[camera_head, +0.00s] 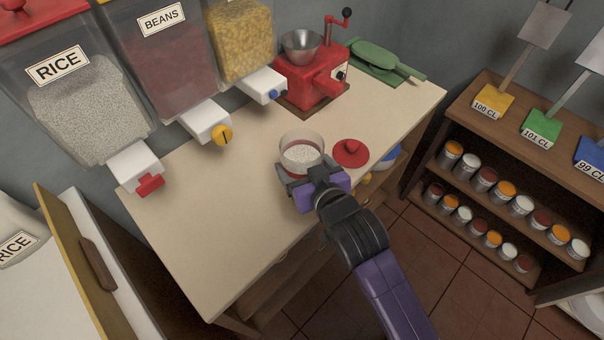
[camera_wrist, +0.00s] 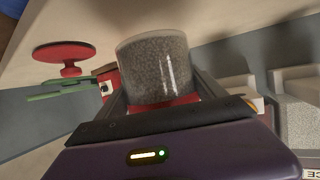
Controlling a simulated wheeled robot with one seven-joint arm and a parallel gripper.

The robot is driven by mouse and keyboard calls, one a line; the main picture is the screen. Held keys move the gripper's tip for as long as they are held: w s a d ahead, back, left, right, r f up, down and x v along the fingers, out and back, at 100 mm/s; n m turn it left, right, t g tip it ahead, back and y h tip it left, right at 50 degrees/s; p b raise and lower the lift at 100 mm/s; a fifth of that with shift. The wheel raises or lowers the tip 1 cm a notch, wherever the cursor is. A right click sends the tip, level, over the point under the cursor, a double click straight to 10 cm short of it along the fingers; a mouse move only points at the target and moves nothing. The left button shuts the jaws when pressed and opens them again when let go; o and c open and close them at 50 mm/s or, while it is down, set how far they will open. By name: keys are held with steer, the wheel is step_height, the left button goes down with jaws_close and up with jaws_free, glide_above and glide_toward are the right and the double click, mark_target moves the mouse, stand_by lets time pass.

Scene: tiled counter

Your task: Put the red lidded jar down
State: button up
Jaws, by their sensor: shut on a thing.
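The jar (camera_head: 302,142) is clear, with pale grains inside and its top open. It stands upright over the right part of the counter. Its red part (camera_wrist: 166,102) shows in the wrist view beside the jaws. My gripper (camera_head: 308,178) is shut on the jar from the near side, with a finger along each side of the glass (camera_wrist: 155,62). The red lid (camera_head: 350,153) with its knob lies apart on the counter, just right of the jar; it also shows in the wrist view (camera_wrist: 63,53). I cannot tell whether the jar's base touches the counter.
Bare counter (camera_head: 230,215) lies left of the jar. Rice (camera_head: 85,110) and beans (camera_head: 170,60) dispensers and a third with yellow contents (camera_head: 240,40) line the back. The counter's right edge is near the lid.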

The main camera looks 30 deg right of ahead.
steer(key=shift+f, duration=1.9)
steer(key=shift+f, duration=0.2)
steer(key=o, duration=2.1)
steer(key=shift+f, duration=0.1)
steer(key=shift+c, duration=0.2)
steer(key=d+v, duration=0.1)
steer(key=v, duration=1.1)
steer(key=shift+a+r+b, duration=0.25)
steer(key=shift+a+b, duration=0.1)
steer(key=shift+a, duration=0.1)
